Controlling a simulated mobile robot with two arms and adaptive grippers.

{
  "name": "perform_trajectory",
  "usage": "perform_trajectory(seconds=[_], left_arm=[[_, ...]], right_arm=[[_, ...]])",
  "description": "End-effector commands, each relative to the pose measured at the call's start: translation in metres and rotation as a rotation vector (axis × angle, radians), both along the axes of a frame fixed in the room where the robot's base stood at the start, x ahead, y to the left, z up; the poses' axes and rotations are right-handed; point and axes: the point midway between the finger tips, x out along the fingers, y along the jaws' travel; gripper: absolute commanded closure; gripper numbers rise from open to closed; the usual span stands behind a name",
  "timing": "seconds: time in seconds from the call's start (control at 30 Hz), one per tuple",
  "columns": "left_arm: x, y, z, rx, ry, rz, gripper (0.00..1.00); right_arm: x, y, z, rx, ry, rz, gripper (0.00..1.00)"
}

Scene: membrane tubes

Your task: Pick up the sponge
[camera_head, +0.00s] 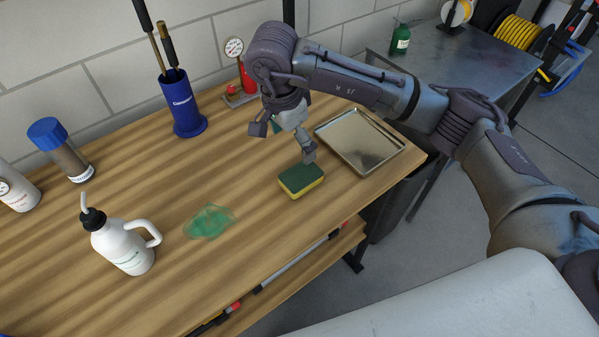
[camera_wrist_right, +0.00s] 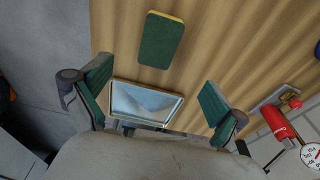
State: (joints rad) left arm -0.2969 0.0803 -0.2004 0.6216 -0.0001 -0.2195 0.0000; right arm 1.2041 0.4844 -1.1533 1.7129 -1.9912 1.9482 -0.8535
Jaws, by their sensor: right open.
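The sponge (camera_head: 301,181) is a yellow block with a dark green top. It lies flat on the wooden table (camera_head: 150,225), left of and in front of a metal tray. In the right wrist view the sponge (camera_wrist_right: 161,40) shows its green face, beyond the fingertips and between their lines. My right gripper (camera_head: 283,142) is above the table, behind and slightly left of the sponge, open and empty. Its two green-padded fingers are spread wide in the right wrist view (camera_wrist_right: 155,98). The gripper and the sponge are apart. My left gripper is not in view.
The shiny metal tray (camera_head: 372,148) lies to the right of the sponge. A green crumpled cloth (camera_head: 210,221) and a white bottle (camera_head: 125,247) are at the left front. A blue holder (camera_head: 185,108) and a red cylinder with a gauge (camera_head: 246,80) stand at the back.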

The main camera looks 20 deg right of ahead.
Motion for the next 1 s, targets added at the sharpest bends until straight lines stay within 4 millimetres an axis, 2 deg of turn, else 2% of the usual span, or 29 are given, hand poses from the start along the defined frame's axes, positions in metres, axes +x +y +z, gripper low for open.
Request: perform_trajectory(seconds=[0.3,0.57,0.73,0.83,1.0], left_arm=[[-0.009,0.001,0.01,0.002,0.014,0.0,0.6],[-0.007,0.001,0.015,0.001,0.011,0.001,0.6],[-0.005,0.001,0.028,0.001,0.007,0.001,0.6],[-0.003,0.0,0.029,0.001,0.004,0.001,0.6],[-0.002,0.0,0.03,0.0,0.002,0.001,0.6]], right_arm=[[0.002,-0.008,-0.06,0.003,0.006,-0.003,0.03],[0.003,-0.011,-0.08,0.006,0.005,-0.001,0.03],[0.004,-0.018,-0.103,0.005,0.009,-0.003,0.03],[0.005,-0.019,-0.117,0.006,0.007,-0.001,0.03],[0.006,-0.02,-0.126,0.007,0.002,0.0,0.03]])
